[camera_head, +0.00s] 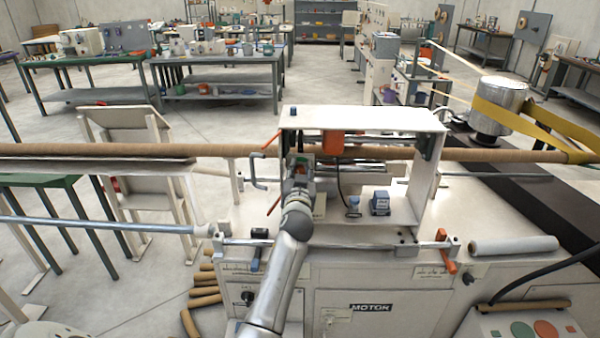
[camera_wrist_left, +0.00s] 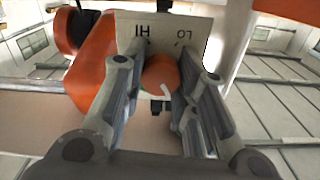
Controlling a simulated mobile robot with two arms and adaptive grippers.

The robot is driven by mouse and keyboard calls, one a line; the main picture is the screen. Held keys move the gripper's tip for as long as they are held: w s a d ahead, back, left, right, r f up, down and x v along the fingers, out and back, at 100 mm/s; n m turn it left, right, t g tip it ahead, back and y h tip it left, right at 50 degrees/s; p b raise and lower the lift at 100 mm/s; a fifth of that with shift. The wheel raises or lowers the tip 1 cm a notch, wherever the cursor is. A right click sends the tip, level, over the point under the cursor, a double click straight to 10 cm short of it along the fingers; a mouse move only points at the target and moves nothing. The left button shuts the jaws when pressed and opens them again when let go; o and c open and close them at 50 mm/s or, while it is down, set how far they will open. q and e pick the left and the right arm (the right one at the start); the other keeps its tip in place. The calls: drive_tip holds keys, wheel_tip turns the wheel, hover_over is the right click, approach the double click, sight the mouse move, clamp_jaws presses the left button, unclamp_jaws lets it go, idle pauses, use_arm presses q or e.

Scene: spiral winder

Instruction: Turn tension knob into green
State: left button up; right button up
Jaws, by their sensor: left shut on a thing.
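The tension knob (camera_wrist_left: 160,75) is a round orange knob in front of a pale plate (camera_wrist_left: 190,30) marked HI and LO, whose letters appear inverted in the left wrist view. A white pointer mark and a bit of green show at the knob's lower edge; I cannot tell exactly where the pointer stands on the scale. My left gripper (camera_wrist_left: 165,85) has its two fingers on either side of the knob, shut on it. In the head view my left gripper (camera_head: 299,172) is at the left end of the white machine frame, and the knob is hidden there. My right gripper is not in view.
The white frame (camera_head: 365,118) stands over the gripper's work spot, with an orange block (camera_head: 333,143) under its top. A long brown tube (camera_head: 220,150) runs across behind the gripper. A small blue device (camera_head: 380,203) stands to the right on the machine top.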

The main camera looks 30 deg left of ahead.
use_arm(q)
drive_tip(key=m, duration=0.4)
drive_tip(key=shift+d+f+m, duration=0.1)
drive_tip(key=shift+f+m, duration=0.05)
drive_tip(key=shift+m, duration=1.85)
drive_tip(key=o, duration=0.8)
drive_tip(key=shift+c, duration=0.2)
drive_tip(key=shift+s+d, duration=0.1)
